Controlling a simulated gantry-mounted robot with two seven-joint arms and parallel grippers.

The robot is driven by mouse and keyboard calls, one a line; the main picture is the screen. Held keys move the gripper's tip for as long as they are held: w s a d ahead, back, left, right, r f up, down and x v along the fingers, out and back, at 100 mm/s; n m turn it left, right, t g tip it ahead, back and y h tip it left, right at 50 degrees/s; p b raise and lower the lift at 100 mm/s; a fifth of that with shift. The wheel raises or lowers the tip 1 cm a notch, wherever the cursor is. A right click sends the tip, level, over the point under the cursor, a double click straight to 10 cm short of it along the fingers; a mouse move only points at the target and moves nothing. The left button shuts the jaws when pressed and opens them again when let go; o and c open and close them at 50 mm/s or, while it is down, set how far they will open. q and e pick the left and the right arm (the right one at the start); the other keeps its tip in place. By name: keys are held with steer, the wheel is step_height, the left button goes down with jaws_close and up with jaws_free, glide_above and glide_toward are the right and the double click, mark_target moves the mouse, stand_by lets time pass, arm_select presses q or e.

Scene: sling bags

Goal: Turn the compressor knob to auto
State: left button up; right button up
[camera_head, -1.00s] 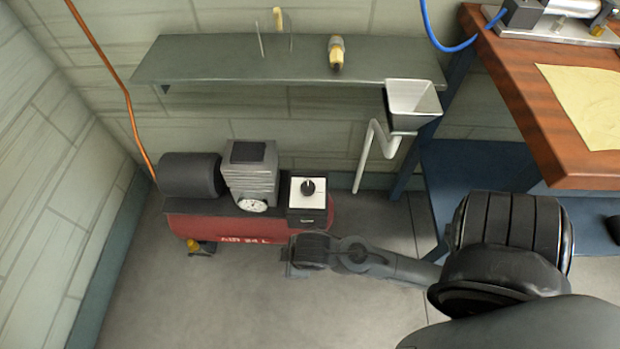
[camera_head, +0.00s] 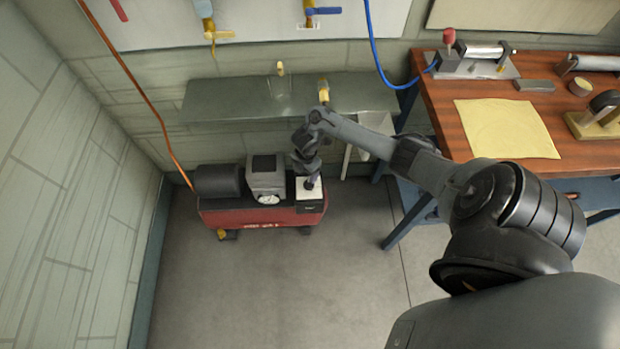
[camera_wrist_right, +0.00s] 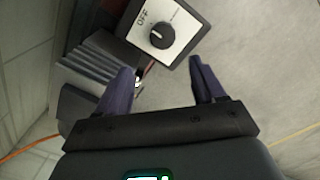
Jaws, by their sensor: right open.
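The red air compressor (camera_head: 262,217) stands on the floor against the back wall. Its white switch plate sits on a dark box at its right end, and it also shows in the right wrist view (camera_wrist_right: 182,22). The black round knob (camera_wrist_right: 161,36) is on that plate, with "OFF" printed to its upper left; other lettering is too small to read. My right gripper (camera_wrist_right: 160,78) is open and empty, its fingers pointing toward the plate with the knob ahead between their lines, apart from them. In the head view my right gripper (camera_head: 308,182) covers the knob from above. My left gripper is out of view.
A grey shelf (camera_head: 235,100) on the wall is behind the arm, with a white funnel-like basin (camera_head: 378,128) at its right. A wooden workbench (camera_head: 460,110) stands at the right. An orange hose (camera_head: 140,95) runs down at the left. The floor in front is clear.

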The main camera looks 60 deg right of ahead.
mark_target(309, 183)
steer(key=f+b, duration=0.2)
steer(key=f, duration=0.1)
steer(key=f+b, duration=0.1)
steer(key=f, duration=0.2)
steer(key=d+f+b, duration=0.1)
steer(key=f+b, duration=0.1)
steer(key=f, duration=0.1)
steer(key=shift+s+f+b, duration=0.25)
steer(key=shift+s+b, duration=0.05)
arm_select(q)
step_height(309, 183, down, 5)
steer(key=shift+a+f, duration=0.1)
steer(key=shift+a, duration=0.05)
